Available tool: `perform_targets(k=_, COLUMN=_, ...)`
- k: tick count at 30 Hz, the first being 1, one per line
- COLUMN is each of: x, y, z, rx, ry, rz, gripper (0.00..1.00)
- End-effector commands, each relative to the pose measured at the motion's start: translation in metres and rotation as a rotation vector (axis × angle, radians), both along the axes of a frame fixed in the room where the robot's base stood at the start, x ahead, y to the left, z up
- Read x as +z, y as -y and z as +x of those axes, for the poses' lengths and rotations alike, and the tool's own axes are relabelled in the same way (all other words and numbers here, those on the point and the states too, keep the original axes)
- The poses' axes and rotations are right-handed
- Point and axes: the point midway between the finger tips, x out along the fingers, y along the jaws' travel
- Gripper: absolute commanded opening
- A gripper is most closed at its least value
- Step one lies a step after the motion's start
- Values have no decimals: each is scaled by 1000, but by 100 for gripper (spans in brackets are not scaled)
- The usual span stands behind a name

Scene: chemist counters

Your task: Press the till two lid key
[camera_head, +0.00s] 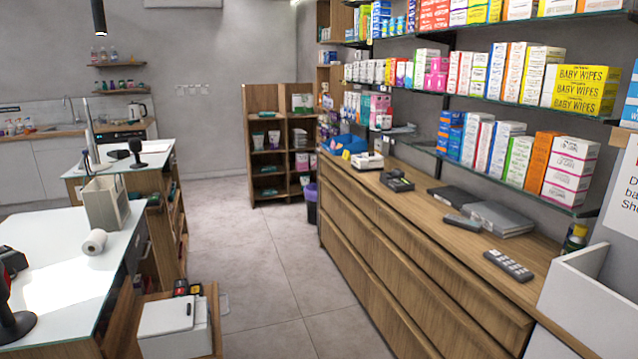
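No part marked as till two or as a lid key can be made out from here. A far counter (125,165) at the left has a thin upright screen (90,130) and a dark stand-like device (137,152) on it. The near left counter (60,235) has a dark device (12,262) and a red and black device (10,318), both cut by the left edge. A white box (170,335) with a small dark mark on its top stands low at the bottom. My gripper is not in view.
A long wooden drawer counter (400,255) runs along the right wall, with a keypad-like device (508,265) on it and stocked shelves above. A wooden shelf unit (262,105) and a purple bin (311,205) stand at the back.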

Motion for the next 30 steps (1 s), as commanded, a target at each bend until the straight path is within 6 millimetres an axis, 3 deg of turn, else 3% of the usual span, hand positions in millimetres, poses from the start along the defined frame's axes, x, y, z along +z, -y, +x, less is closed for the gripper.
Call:
perform_targets(k=26, x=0, y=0, z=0, rx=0, ry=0, rz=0, gripper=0)
perform_targets(k=30, x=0, y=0, z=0, rx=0, ry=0, rz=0, gripper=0)
